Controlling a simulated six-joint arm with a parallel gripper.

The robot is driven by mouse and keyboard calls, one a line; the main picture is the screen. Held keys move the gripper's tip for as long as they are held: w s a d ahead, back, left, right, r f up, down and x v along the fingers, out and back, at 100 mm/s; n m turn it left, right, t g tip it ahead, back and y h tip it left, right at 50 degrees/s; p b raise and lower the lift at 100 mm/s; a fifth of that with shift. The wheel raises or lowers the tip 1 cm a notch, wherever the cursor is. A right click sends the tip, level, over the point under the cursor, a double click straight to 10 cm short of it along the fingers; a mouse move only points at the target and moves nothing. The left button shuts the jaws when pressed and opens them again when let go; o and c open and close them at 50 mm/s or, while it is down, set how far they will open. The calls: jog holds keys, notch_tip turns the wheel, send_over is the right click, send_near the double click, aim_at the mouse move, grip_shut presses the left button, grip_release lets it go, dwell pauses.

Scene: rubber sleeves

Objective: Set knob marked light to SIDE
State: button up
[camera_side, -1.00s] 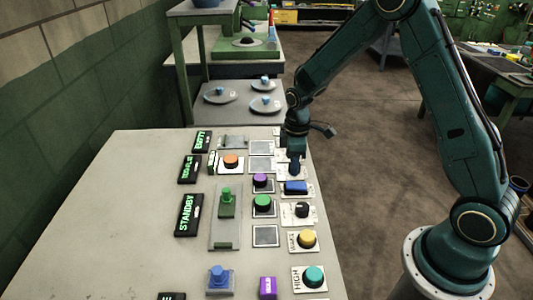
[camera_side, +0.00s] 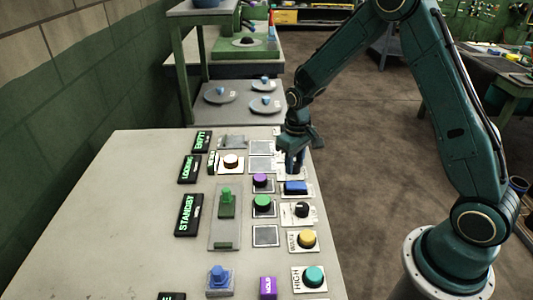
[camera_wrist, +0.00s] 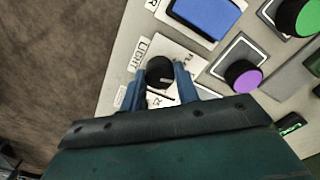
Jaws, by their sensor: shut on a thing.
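The black round knob (camera_wrist: 160,70) sits on a white plate marked LIGHT (camera_wrist: 138,55) in the wrist view. My gripper (camera_wrist: 162,80) has its two blue fingers on either side of the knob, shut on it. A pale line shows at the knob's lower right; the full position markings are hidden by my fingers and wrist. In the side view my gripper (camera_side: 294,168) is down at the panel's far right edge and covers the knob.
A blue rocker (camera_side: 296,188), a purple button (camera_side: 260,180) and another black knob (camera_side: 302,209) are close by on the panel (camera_side: 120,220). Open floor is to the right.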

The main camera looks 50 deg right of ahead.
aim_at(295, 164)
jog(key=shift+m, duration=1.4)
jog(key=o, duration=1)
jog(key=shift+r, duration=0.1)
notch_tip(295, 164, up, 14)
jog(key=shift+f, duration=0.15)
